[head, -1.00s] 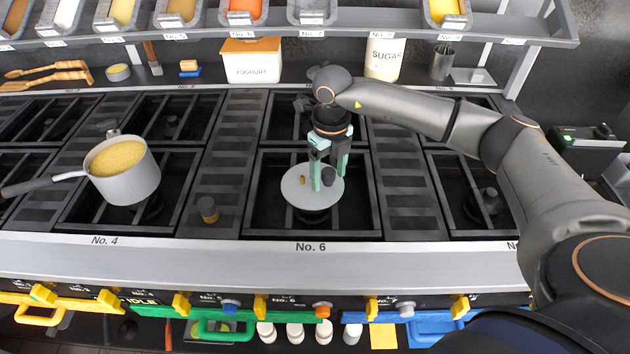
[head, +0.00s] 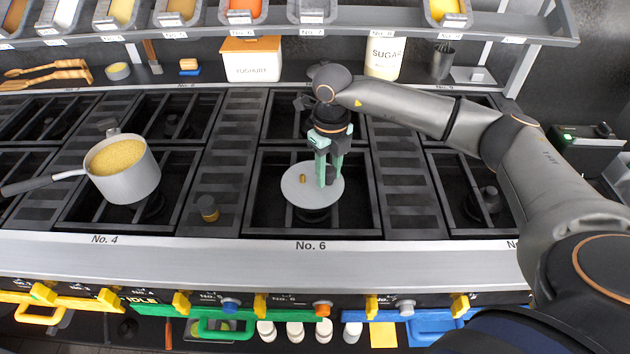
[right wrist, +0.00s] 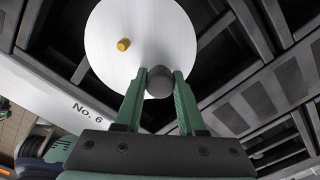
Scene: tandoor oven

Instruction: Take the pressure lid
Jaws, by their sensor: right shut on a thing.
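The pressure lid (head: 300,196) is a flat grey disc over the No. 6 burner, with a dark knob and a small brass fitting on top. It also shows in the right wrist view (right wrist: 115,65), where the dark knob (right wrist: 159,82) sits between the fingertips. My right gripper (head: 327,180) comes down from above and is shut on the lid's knob; in the right wrist view the fingers (right wrist: 160,85) press against the knob from both sides. The fingers partly hide the knob in the head view. My left gripper does not show.
A pot (head: 124,172) of yellow grain stands on the burner at left, its handle pointing left. A yoghurt box (head: 251,61) and a sugar jar (head: 383,58) stand at the back. A shelf of ingredient trays (head: 312,12) hangs above. Burners right of the lid are clear.

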